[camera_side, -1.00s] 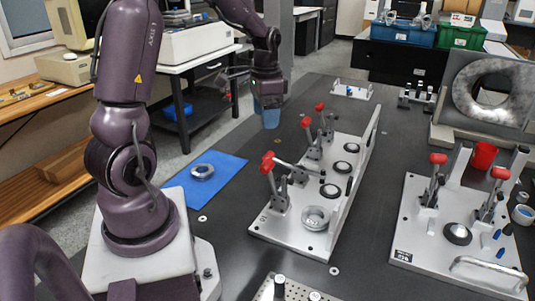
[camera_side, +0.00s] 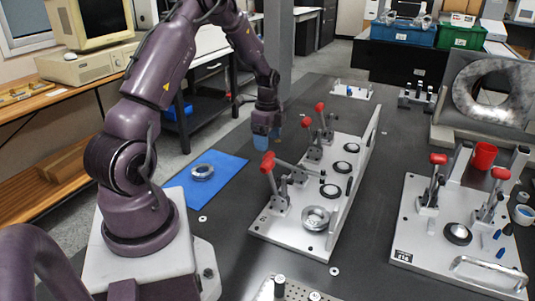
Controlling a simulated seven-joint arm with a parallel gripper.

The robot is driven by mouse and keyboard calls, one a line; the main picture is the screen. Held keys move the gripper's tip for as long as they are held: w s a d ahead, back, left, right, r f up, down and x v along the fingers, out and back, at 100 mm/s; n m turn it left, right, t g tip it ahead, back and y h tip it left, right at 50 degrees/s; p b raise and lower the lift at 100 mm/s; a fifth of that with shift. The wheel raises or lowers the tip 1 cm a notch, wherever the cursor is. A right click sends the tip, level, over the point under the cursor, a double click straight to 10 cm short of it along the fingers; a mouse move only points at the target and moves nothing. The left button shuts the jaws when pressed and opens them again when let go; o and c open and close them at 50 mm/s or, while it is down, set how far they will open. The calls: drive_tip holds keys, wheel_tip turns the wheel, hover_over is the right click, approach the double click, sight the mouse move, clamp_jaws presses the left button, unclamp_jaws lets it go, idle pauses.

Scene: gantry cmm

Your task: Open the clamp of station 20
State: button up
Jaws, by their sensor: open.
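A silver fixture plate (camera_side: 290,237) on the dark table carries a row of toggle clamps with red handles. The front clamp (camera_side: 279,192) has its red handle (camera_side: 267,162) raised. Two more red-handled clamps stand behind it, one at the middle (camera_side: 309,140) and one at the far end (camera_side: 325,128). A metal ring (camera_side: 315,218) sits at the plate's front. I cannot read which station is number 20. My gripper (camera_side: 263,140) has blue fingertips, is open, and points down left of the far clamps, apart from them. The gap between its fingers is hard to see.
A blue mat (camera_side: 222,188) with a metal ring part (camera_side: 202,172) lies left of the plate. A perforated block (camera_side: 300,290) is at the front. Dark table between the two plates is clear.

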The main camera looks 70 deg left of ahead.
sight(268, 153)
drive_tip(key=shift+f, duration=2.75)
drive_tip(key=shift+r, duration=0.1)
drive_tip(key=c, duration=1.3)
